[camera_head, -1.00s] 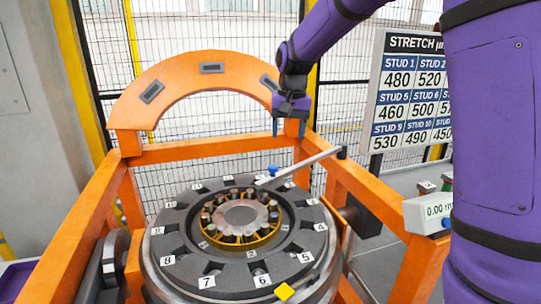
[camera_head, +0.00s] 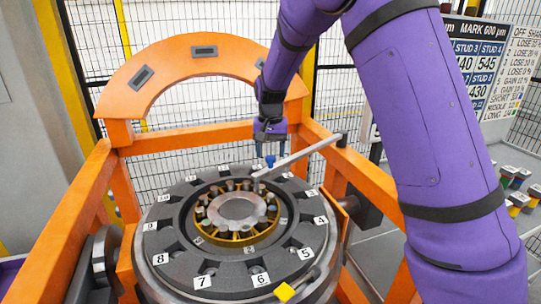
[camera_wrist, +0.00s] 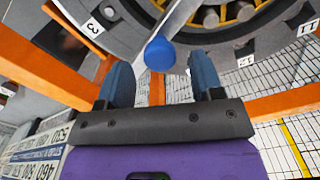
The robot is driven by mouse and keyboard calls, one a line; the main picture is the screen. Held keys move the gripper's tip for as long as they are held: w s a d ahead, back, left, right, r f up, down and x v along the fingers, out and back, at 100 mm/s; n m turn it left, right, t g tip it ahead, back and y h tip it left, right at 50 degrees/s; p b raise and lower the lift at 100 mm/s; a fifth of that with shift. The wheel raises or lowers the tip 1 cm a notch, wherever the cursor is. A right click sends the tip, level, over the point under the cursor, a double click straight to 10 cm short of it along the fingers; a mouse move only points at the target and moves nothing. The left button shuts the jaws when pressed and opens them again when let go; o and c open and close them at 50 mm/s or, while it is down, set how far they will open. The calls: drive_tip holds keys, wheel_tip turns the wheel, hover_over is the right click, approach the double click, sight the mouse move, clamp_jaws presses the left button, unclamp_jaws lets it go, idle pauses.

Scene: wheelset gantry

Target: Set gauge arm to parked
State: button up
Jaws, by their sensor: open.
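The gauge arm (camera_head: 302,153) is a straight grey bar. It runs from a post at the right of the orange frame inward over the dark ring, its free end near the hub. A blue knob (camera_head: 270,161) stands up near that free end. My gripper (camera_head: 272,154) points down at the knob with its fingers apart. In the wrist view the round blue knob (camera_wrist: 159,54) lies between the two blue fingertips (camera_wrist: 160,61), with gaps on both sides. I cannot tell how far down the fingers reach around it.
The numbered ring (camera_head: 180,255) surrounds a hub with several studs (camera_head: 237,210). An orange arch (camera_head: 130,75) rises behind, and orange rails (camera_head: 62,235) flank the ring. Several coloured pieces (camera_head: 517,200) lie on a right-hand surface.

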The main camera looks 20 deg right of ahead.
drive_tip(key=shift+f, duration=0.95)
